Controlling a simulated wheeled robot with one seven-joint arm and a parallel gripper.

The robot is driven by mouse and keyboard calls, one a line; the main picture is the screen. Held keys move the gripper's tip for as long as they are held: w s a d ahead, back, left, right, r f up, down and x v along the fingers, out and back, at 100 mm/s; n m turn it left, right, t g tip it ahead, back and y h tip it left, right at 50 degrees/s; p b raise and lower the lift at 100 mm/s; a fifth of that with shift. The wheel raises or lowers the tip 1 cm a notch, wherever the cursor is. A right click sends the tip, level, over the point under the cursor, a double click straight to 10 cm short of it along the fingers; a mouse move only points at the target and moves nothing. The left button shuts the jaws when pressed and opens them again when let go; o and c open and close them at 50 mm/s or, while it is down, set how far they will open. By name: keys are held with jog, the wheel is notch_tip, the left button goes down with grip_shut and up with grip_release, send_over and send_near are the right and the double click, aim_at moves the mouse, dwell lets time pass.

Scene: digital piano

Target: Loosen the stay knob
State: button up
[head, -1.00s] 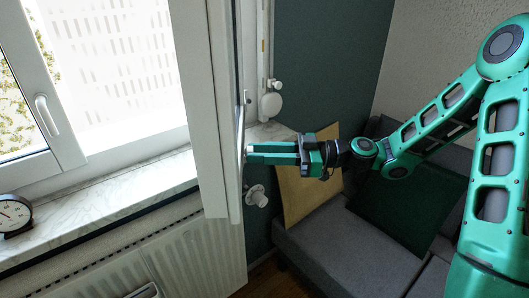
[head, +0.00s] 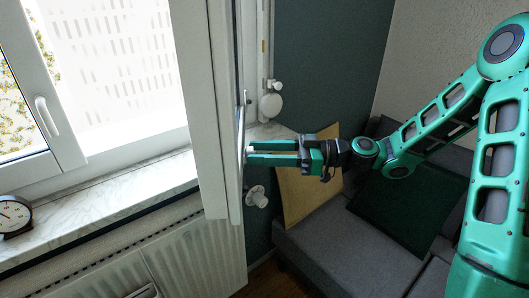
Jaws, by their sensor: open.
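My gripper (head: 249,152) is at the centre, with its two green fingers pointing left and a gap between them. It is open, and nothing shows between the fingers. The fingertips are beside the edge of the open white window sash (head: 208,120), close to a slim metal bar (head: 241,135) along that edge. I cannot tell whether they touch it. A small white knob (head: 275,85) and a round white piece (head: 271,105) are on the frame behind, above the gripper. I cannot tell which part is the stay knob.
A white radiator valve (head: 257,196) is just below the gripper. A marble sill (head: 110,205) with a black clock (head: 14,216) and a radiator (head: 190,255) are at the left. A grey sofa (head: 340,255) with yellow (head: 308,190) and dark green (head: 410,205) cushions is at the right.

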jog(key=s+d, duration=0.1)
jog(key=d, duration=0.9)
jog(key=shift+d, duration=0.4)
jog(key=s+d+f+m+g+h, duration=0.2)
jog(key=s+d+f+m+h, duration=0.55)
jog(key=f+h, duration=0.4)
jog(key=s+d+r+m+h, duration=0.2)
jog(key=s+d+m+h, duration=0.1)
jog(key=s+d+m, duration=0.4)
jog(key=s+d+r+m+h, duration=0.3)
jog(key=s+d+m, duration=0.5)
jog(key=s+d, duration=0.3)
jog(key=shift+s+d+r, duration=0.15)
jog(key=shift+s, duration=1.1)
